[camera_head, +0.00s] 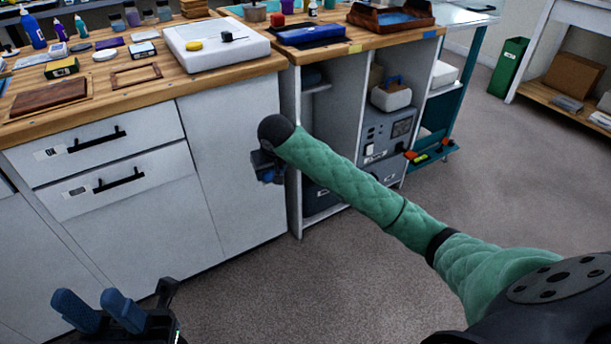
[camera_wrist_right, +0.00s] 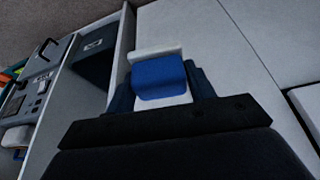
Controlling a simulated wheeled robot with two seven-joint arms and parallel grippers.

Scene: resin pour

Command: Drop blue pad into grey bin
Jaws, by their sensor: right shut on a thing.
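The blue pad (camera_wrist_right: 158,78) is between the fingers of my right gripper (camera_wrist_right: 162,88) in the right wrist view, with pale parts showing above and below the blue. In the head view my right gripper (camera_head: 268,168) is in front of the white cabinet, near the left edge of the open shelf unit, and the pad cannot be made out there. A dark grey bin (camera_wrist_right: 94,58) with a small label stands in the bottom of the shelf unit, left of the pad in the wrist view. My left gripper (camera_head: 98,308) is open and empty low at the left.
The wooden worktop (camera_head: 120,85) above holds bottles, frames and a white scale (camera_head: 215,45). Grey boxes (camera_head: 385,132) stand in the open shelf unit. A green bin (camera_head: 508,66) stands at the back right. The carpet floor (camera_head: 290,285) is clear.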

